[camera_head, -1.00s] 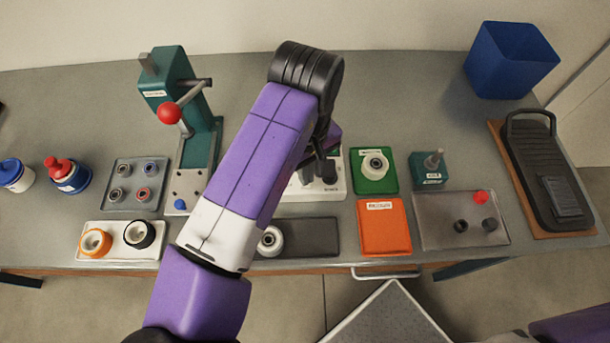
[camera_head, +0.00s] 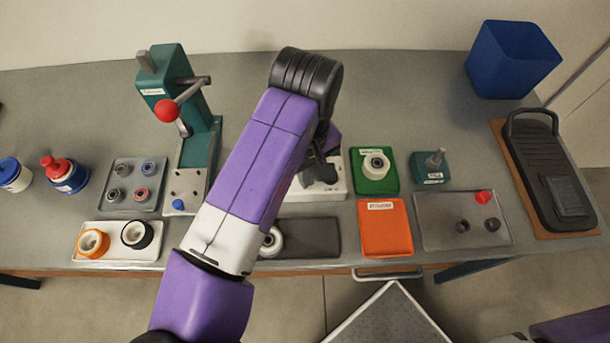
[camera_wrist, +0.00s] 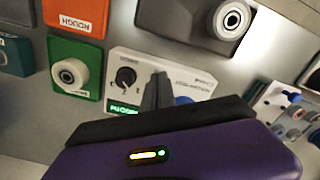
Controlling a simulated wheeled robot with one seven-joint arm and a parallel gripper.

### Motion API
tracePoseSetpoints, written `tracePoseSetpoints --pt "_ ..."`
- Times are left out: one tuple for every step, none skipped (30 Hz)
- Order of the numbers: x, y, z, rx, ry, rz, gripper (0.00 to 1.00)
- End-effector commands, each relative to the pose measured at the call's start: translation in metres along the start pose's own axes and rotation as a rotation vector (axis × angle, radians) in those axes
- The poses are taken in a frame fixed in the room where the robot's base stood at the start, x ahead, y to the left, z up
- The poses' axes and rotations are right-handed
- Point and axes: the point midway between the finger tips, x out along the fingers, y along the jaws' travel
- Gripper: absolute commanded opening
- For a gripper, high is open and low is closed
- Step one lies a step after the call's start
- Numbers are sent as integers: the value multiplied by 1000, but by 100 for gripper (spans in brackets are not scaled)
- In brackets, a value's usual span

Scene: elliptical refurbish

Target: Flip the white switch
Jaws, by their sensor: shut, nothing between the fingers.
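A white control box (camera_head: 318,191) stands on the bench, partly hidden by my arm in the head view. In the wrist view the white box (camera_wrist: 199,82) shows a black knob (camera_wrist: 126,76), a lit green display (camera_wrist: 123,107) and printed labels. A blue round part (camera_wrist: 184,100) shows just beside my fingers. I cannot make out a white switch on the box; my fingers cover part of its face. My gripper (camera_wrist: 158,92) is shut and empty, with its dark fingertips over the box. I cannot tell whether they touch it.
A green tray (camera_head: 363,184) with a pale roller and an orange tray (camera_head: 384,243) are right of the box. A dark tray (camera_head: 312,238) lies in front. A green press (camera_head: 205,150) with a red-knobbed lever stands left. A blue bin (camera_head: 510,60) is at the back right.

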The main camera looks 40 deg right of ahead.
Motion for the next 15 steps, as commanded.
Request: tracePoseSetpoints --pt "1 0 0 0 0 0 0" --pt "2 0 0 0 0 0 0" --pt "2 0 0 0 0 0 0" --pt "3 0 0 0 0 0 0" --pt "3 0 0 0 0 0 0" --pt "4 0 0 0 0 0 0" --pt "4 0 0 0 0 0 0" --pt "4 0 0 0 0 0 0" --pt "3 0 0 0 0 0 0" --pt "3 0 0 0 0 0 0" --pt "2 0 0 0 0 0 0" --pt "0 0 0 0 0 0 0" --pt "-2 0 0 0 0 0 0" --pt "-4 0 0 0 0 0 0" --pt "-7 0 0 0 0 0 0"
